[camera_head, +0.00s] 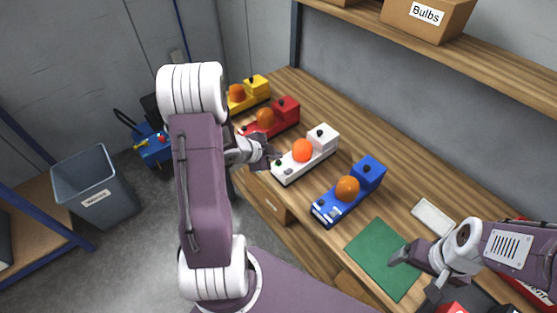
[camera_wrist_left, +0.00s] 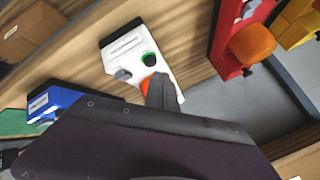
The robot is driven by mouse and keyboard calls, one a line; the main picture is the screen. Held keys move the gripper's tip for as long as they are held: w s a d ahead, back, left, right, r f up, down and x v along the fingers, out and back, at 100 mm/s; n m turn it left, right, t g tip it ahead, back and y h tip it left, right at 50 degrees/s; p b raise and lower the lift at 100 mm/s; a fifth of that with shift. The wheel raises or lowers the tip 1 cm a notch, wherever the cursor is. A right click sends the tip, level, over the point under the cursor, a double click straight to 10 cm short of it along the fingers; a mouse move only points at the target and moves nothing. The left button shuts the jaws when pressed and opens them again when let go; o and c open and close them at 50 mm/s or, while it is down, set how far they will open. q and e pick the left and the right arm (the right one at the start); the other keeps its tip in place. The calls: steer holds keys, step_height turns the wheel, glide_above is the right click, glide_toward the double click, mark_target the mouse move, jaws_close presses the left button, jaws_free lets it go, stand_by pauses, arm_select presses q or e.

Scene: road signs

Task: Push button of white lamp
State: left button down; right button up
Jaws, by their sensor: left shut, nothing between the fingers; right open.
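The white lamp (camera_head: 322,141) stands on the wooden workbench between the red lamp and the blue lamp. Its orange dome (camera_head: 302,150) looks brighter than the other domes. My left gripper (camera_head: 271,157) is shut and empty at the near left end of the white lamp. In the left wrist view, the shut fingers (camera_wrist_left: 160,92) overlap the white lamp (camera_wrist_left: 124,45), close to a green round button (camera_wrist_left: 150,60). I cannot tell whether they touch it. The dome is mostly hidden there. My right gripper (camera_head: 416,273) is open over the green mat's right side.
The red lamp (camera_head: 284,108) and yellow lamp (camera_head: 258,86) stand beyond the white one; the blue lamp (camera_head: 367,175) is nearer. A green mat (camera_head: 378,252) lies on the bench (camera_head: 340,108). A shelf with a "Bulbs" box (camera_head: 425,18) overhangs. A grey bin (camera_head: 95,190) stands left.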

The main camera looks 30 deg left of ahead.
mark_target(277, 163)
arm_select(q)
step_height(277, 163, up, 6)
steer(key=p, duration=0.5)
steer(key=shift+f, duration=0.1)
steer(key=shift+d, duration=0.2)
steer(key=w+d+r+b, duration=0.25)
steer(key=d+r, duration=0.35)
steer(key=d, duration=0.5)
steer(key=s+f+n+g+y, duration=0.1)
steer(key=s+f+n+g, duration=0.2)
steer(key=s+n, duration=0.3)
steer(key=s+f+n+g+y, duration=0.1)
steer(key=s+f+n+g, duration=0.2)
steer(key=s, duration=1.1)
steer(key=n+g, duration=0.1)
steer(key=n, duration=0.2)
steer(key=shift+f+n+g, duration=0.3)
steer(key=shift+n, duration=0.1)
